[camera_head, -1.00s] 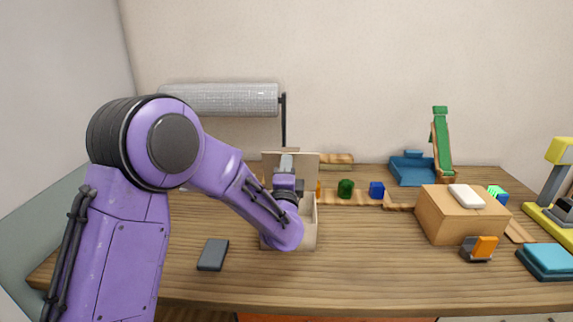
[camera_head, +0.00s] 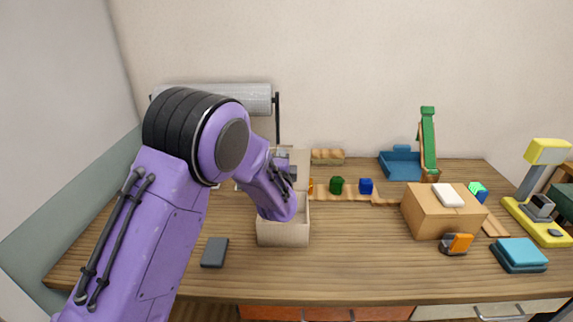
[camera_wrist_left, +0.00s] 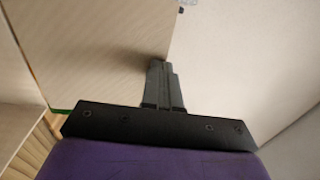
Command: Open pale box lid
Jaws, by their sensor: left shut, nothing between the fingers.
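The pale box (camera_head: 283,234) stands on the table, left of centre, with its top open at the right side, where the inside shows. Its pale lid (camera_head: 301,163) stands raised at the back of the box. My left gripper (camera_head: 282,154) is over the back of the box by the lid, partly hidden by my purple arm. In the left wrist view the fingers (camera_wrist_left: 163,68) are shut and empty, with their tips close to the edge of a pale panel; I cannot tell whether they touch it. My right gripper is not in view.
A dark grey slab (camera_head: 214,252) lies left of the box. Green (camera_head: 337,186) and blue (camera_head: 366,186) pieces stand behind it to the right. A brown carton (camera_head: 428,212) with a white item on top is further right. The table front between box and carton is clear.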

